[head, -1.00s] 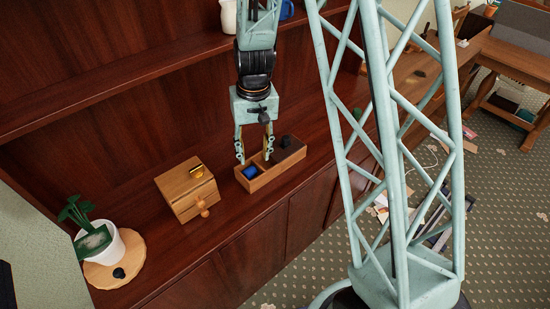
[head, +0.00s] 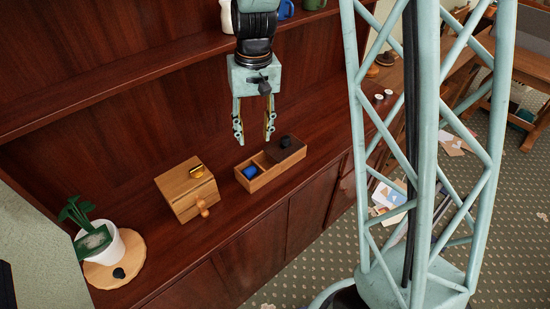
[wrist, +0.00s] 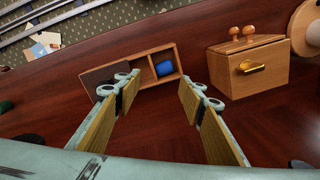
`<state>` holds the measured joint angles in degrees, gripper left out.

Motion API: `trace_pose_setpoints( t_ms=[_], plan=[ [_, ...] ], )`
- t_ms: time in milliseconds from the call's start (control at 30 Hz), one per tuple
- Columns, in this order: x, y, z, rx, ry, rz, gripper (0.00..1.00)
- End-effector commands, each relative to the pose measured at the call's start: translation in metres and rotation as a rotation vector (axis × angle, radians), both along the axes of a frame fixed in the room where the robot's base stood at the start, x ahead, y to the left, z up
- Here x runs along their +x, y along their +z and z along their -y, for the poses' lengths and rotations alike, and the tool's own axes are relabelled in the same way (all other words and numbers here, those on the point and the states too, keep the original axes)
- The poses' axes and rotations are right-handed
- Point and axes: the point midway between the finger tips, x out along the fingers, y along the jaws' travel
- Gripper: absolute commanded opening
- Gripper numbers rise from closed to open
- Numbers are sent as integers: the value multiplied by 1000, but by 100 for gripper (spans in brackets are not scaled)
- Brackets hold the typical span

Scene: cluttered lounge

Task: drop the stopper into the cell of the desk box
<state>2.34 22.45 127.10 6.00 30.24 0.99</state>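The desk box (head: 277,174) is a long wooden tray on the dark red cabinet top. Its right part has a dark cover with a black knob; the rest is open cells. A small blue object (head: 250,172), apparently the stopper, lies inside the left end cell. It also shows in the wrist view (wrist: 165,68), where the cell beside it looks empty. My gripper (head: 254,137) is above and behind the box, clear of it. Its fingers are wide apart, and nothing is between them in the wrist view (wrist: 158,105).
A small wooden drawer box (head: 186,190) with a gold handle stands left of the desk box. A potted plant (head: 104,246) stands on a round board (head: 124,270) further left. A shelf (head: 110,92) runs above the cabinet top behind. Bare top lies between these things.

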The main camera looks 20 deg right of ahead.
Motion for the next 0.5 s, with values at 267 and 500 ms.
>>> trace_pose_setpoints(
  t_ms=[267,500],
  plan=[
    [0,23,1,0,0,1,37],
    [0,28,2,0,0,0,37]
  ],
)
